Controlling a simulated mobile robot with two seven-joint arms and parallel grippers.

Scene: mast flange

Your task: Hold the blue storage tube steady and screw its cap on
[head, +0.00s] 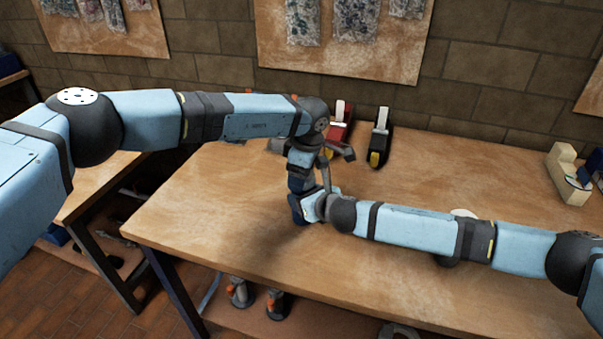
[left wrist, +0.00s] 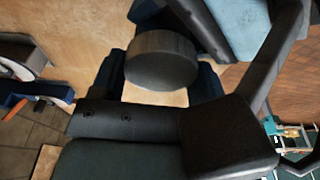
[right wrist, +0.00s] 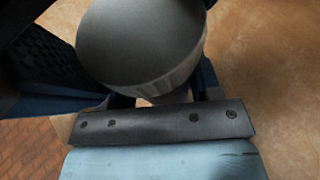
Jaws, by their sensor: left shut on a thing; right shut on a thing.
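My left gripper (head: 299,190) points down over the bench and my right gripper (head: 306,208) reaches in from the right at the same spot. A round grey cap with a ribbed side (left wrist: 162,60) sits between the left fingers in the left wrist view. A grey round cap also fills the top of the right wrist view (right wrist: 140,45), in front of the right fingers. The left gripper appears shut on the cap and the right on the tube below it. The tube's body is hidden by cap and fingers, so its alignment cannot be told.
A red tool (head: 340,132) and a black-and-white tool (head: 380,138) stand at the back of the wooden bench (head: 230,215). A cream-coloured block (head: 567,178) is at the far right. A white round thing (head: 464,212) is partly behind my right arm. The bench's front left is clear.

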